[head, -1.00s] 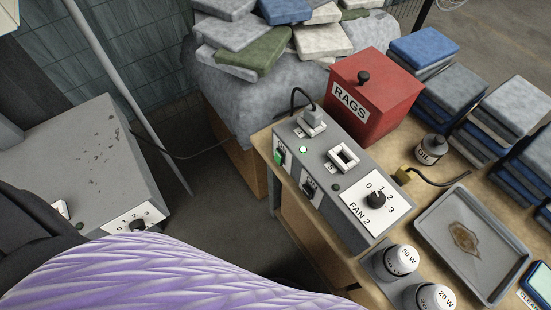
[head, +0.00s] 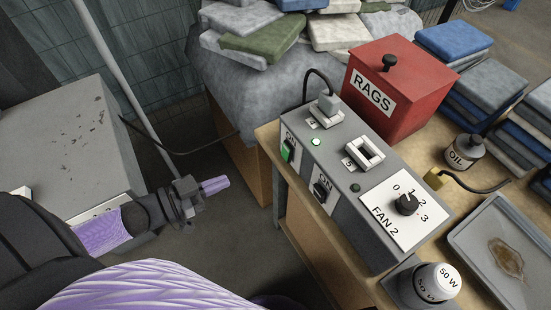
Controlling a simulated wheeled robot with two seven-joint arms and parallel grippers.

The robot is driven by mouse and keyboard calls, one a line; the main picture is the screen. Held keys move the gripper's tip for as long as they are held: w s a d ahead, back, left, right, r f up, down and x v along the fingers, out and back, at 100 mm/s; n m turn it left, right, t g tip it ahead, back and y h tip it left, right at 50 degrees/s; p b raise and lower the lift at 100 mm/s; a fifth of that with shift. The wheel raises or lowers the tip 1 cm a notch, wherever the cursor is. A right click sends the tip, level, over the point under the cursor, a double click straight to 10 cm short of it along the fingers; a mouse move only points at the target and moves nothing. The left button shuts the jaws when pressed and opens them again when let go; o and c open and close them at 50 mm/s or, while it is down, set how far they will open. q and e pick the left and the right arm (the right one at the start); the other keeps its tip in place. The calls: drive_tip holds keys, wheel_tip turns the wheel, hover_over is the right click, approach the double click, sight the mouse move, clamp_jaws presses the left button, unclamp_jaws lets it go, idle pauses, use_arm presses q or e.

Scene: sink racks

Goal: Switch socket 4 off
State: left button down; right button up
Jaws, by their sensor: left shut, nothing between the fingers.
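A grey socket box (head: 340,190) stands on the wooden bench. Its far socket (head: 322,113) holds a grey plug (head: 327,103) with a black cord, and the lamp (head: 316,142) beside it glows green. The near socket (head: 364,154) is empty and its lamp (head: 355,188) is dark. On the front face are a green switch (head: 287,151) and a black switch (head: 320,190), each under an ON label. My left gripper (head: 222,185) is shut and empty, left of the box and apart from it. My right gripper is out of view.
A FAN 2 dial (head: 406,204) is on the box's near end. The space between gripper and switches is clear.

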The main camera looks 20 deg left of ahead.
sight(285, 156)
use_arm(q)
drive_tip(key=b+x, duration=0.4)
drive_tip(key=x, duration=0.8)
drive_tip(key=shift+w+d+f, duration=0.1)
drive_tip(key=shift+w+f, duration=0.15)
drive_tip(key=shift+w, duration=0.05)
drive_tip(key=shift+w+d+b, duration=0.3)
drive_tip(key=shift+w+b, duration=0.05)
drive_tip(key=shift+w, duration=0.05)
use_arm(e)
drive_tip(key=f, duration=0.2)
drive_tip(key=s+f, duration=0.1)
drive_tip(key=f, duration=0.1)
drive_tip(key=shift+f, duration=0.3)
